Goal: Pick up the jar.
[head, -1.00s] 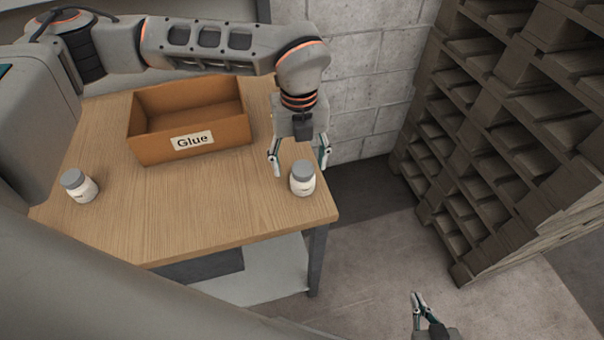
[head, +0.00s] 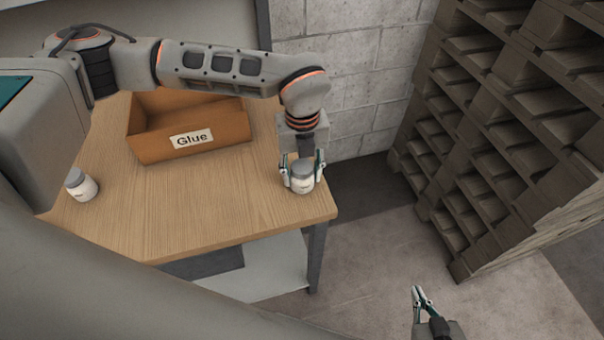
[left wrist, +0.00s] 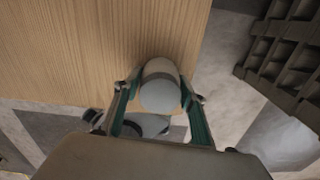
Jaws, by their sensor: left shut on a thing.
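A white jar with a grey lid (head: 302,181) stands upright near the right front corner of the table. My left gripper (head: 302,179) reaches down from above and is shut on this jar, one finger on each side. In the left wrist view the jar (left wrist: 160,88) sits between the two fingers, its grey lid facing the camera. A second similar jar (head: 82,186) stands at the left side of the table, apart from both grippers. My right gripper (head: 421,300) is low at the bottom right, away from the table, with its fingertips somewhat apart and nothing between them.
An open orange-brown box labelled "Glue" (head: 190,141) stands at the back of the wooden table (head: 190,215). The held jar is close to the table's right edge. Stacked pallets (head: 500,130) stand at the right by a block wall (head: 360,75). The table's middle is clear.

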